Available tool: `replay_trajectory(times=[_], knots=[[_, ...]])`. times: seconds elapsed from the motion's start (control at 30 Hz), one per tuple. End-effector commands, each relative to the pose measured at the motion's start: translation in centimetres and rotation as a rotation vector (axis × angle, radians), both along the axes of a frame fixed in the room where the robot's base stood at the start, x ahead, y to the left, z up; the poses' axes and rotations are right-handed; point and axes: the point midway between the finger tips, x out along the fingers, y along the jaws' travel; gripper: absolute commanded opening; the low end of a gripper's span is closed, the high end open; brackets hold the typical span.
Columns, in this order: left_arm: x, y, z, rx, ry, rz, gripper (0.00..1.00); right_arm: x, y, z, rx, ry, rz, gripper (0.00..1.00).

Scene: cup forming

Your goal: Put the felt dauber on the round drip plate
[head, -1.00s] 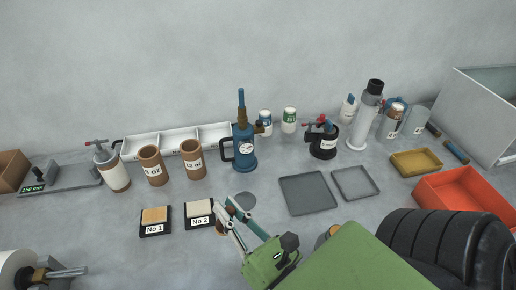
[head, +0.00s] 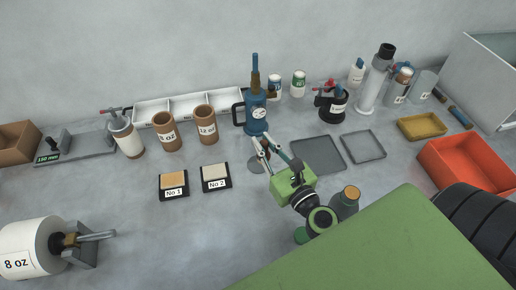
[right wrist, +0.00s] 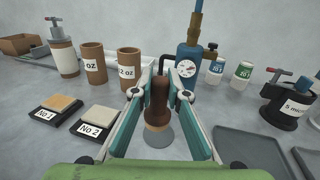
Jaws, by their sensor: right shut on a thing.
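The felt dauber (right wrist: 157,103) has a dark brown handle and a pale bottom end. My right gripper (right wrist: 155,95) is shut on its handle and holds it roughly upright in the right wrist view. The round drip plate (right wrist: 161,139) is a flat grey disc behind and below the dauber's end in that view. I cannot tell whether the dauber touches it. In the head view the plate (head: 253,167) shows beside my right gripper (head: 261,147), just in front of the blue gauge pump; the dauber is mostly hidden by the fingers there. My left gripper is not in view.
The blue pump (head: 256,118) stands close behind my right gripper. Pads No 1 (head: 173,184) and No 2 (head: 215,176) lie to the left, a grey tray (head: 318,154) to the right. A corked jar (head: 345,201) stands near my right arm.

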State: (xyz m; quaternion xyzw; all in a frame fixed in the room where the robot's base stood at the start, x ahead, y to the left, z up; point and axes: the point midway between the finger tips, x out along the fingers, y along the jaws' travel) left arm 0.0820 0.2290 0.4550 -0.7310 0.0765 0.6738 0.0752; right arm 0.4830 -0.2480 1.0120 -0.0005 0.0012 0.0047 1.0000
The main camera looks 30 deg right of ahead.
Motion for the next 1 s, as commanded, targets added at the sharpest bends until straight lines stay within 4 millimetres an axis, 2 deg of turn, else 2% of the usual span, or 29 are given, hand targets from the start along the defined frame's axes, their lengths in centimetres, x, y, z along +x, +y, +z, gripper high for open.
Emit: replay_trajectory(times=[0.03,0.1,0.23,0.47,0.63,1.0], knots=[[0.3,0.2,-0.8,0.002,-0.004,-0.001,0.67,1.0,-0.2,-1.4,-0.002,-0.001,0.0,0.0],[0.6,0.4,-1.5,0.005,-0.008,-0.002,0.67,2.1,-0.4,-2.8,-0.003,-0.002,-0.001,0.0],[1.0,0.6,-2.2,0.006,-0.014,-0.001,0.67,3.5,-0.6,-4.4,-0.001,-0.002,-0.001,0.0],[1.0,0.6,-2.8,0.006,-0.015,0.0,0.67,4.7,-0.8,-6.0,0.0,-0.001,0.0,0.0],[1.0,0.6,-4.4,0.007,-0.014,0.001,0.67,5.0,-0.8,-8.7,-0.002,0.002,0.001,0.0],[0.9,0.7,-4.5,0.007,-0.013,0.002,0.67,4.9,-0.8,-9.1,0.001,-0.001,-0.001,0.0]])
